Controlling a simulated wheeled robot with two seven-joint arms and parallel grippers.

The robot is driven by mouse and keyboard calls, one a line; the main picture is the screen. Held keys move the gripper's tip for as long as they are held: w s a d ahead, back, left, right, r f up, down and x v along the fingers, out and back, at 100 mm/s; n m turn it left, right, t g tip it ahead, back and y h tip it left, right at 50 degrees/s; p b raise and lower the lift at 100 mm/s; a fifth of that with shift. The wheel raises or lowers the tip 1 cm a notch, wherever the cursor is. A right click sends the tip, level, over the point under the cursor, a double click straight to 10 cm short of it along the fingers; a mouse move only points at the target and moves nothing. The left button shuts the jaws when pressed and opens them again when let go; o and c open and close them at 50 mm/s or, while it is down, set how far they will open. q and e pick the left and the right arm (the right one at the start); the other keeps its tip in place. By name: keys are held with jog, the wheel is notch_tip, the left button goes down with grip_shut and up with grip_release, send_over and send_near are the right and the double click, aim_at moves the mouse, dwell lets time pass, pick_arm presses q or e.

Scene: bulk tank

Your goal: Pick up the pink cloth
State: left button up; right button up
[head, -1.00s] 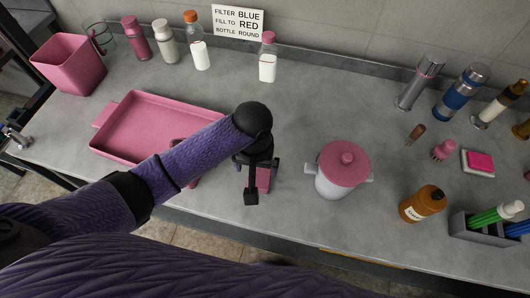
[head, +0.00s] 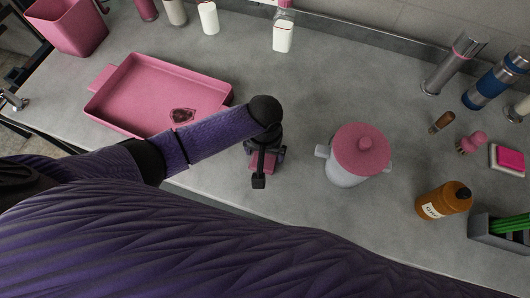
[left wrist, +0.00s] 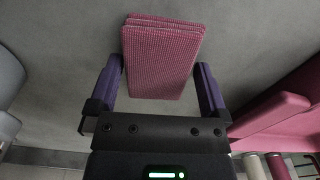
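The pink cloth (left wrist: 163,55) is a folded, woven-looking pad on the grey counter. In the left wrist view it lies between the two purple fingers of my left gripper (left wrist: 160,90), with a narrow gap on each side. The gripper is open. In the head view the left gripper (head: 262,168) reaches down over the cloth (head: 264,158), hiding much of it. My right gripper is in neither view.
A pink tray (head: 128,75) holding a small dark-red item (head: 182,115) lies left of the gripper. A pot with a pink lid (head: 360,150) stands close on the right. An orange-brown bottle (head: 444,200) is farther right.

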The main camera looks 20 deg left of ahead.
pick_arm(q)
jog(key=c, duration=0.9)
jog(key=shift+o, duration=0.2)
notch_tip(320, 180, up, 10)
jog(key=p, duration=0.4)
jog(key=shift+f+p, duration=0.25)
jog(key=shift+p, duration=0.1)
jog(key=shift+r, duration=0.3)
